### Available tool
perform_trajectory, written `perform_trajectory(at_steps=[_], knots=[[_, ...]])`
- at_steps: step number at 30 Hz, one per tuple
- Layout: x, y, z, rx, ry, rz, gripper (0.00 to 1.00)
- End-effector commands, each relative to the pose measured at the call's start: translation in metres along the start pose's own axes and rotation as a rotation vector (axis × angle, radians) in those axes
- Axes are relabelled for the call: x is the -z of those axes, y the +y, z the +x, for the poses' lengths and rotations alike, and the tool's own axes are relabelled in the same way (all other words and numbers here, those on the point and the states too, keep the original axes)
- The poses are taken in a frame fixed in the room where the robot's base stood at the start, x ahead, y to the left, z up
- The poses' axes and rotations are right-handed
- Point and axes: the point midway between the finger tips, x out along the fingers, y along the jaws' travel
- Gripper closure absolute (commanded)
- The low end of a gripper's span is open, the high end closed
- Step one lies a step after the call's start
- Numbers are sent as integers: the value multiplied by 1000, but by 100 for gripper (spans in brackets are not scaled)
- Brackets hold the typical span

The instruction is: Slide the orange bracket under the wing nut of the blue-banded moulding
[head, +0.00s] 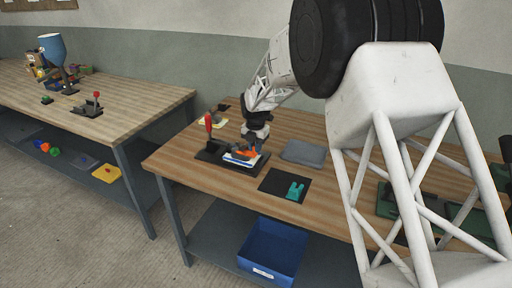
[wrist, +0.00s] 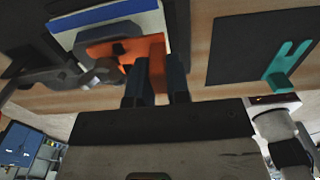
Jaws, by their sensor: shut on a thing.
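My gripper (head: 256,140) is over the near left part of the right-hand bench, pointing down. In the wrist view its dark fingers (wrist: 158,82) are shut on the upright tab of the orange bracket (wrist: 106,47). The bracket also shows in the head view (head: 247,153), over or on the blue-banded moulding (head: 232,160). The moulding's white and blue edge shows in the wrist view (wrist: 92,18). A grey metal part (wrist: 60,76) lies across the bracket's edge in the wrist view. I cannot make out the wing nut clearly, nor whether the bracket is under it.
A red-handled clamp (head: 208,124) stands beside the moulding. A teal bracket (head: 295,191) lies on a black mat (head: 270,183) nearby. A grey slab (head: 304,153) lies behind that mat. A blue bin (head: 272,250) sits on the shelf below. Another bench (head: 140,97) stands left.

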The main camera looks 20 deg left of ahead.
Motion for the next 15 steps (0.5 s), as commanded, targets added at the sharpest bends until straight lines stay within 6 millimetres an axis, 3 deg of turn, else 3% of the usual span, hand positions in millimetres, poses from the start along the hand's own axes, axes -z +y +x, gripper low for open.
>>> perform_trajectory(at_steps=[15], knots=[[0,8,0,0,0,0,100]])
